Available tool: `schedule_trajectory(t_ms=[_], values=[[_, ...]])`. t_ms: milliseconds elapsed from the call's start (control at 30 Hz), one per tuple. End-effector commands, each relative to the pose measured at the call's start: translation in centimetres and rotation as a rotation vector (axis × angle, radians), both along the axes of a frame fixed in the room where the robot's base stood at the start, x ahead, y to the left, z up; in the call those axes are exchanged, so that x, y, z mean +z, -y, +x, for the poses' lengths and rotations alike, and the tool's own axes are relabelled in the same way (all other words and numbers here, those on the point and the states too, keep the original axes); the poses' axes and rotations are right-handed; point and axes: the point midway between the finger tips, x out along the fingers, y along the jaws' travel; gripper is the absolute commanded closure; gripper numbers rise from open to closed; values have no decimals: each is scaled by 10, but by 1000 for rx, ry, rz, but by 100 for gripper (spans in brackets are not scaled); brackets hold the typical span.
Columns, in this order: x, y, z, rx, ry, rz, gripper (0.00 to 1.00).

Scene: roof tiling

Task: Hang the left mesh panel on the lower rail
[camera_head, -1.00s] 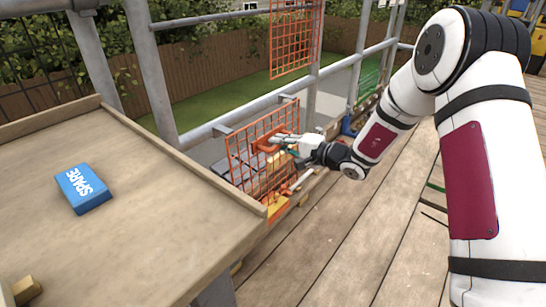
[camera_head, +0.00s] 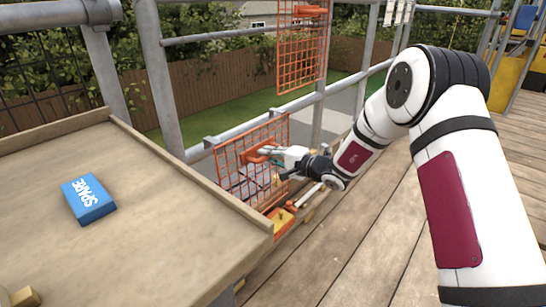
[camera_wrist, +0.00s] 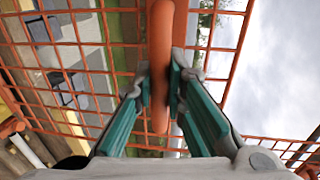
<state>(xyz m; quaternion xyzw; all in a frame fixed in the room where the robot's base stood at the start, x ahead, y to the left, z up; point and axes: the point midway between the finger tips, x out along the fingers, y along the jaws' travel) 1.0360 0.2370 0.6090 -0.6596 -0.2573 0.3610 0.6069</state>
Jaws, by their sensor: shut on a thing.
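The orange mesh panel (camera_head: 238,158) is upright at the lower rail (camera_head: 250,128), close to the wooden table's far edge. Its top edge lies along the rail, with grey hooks (camera_head: 212,141) at the rail; I cannot tell whether they bear on it. My gripper (camera_head: 270,152) is shut on the panel's orange handle (camera_head: 254,155). In the wrist view, the fingertips (camera_wrist: 160,85) close on both sides of the handle (camera_wrist: 160,30), with the mesh behind it.
A second orange mesh panel (camera_head: 302,55) hangs higher, further along the scaffold. A wooden table (camera_head: 150,215) carries a blue box marked SPARE (camera_head: 88,198). An upright post (camera_head: 163,85) stands left of the held panel. The plank deck (camera_head: 335,245) is mostly clear.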

Motion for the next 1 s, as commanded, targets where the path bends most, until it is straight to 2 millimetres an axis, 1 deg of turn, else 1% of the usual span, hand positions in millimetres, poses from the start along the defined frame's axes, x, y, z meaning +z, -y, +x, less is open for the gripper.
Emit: schedule_trajectory(t_ms=[167, 1000], values=[[2, -10, 7, 2, 2, 2, 100], [2, -52, 40, 2, 2, 3, 100]])
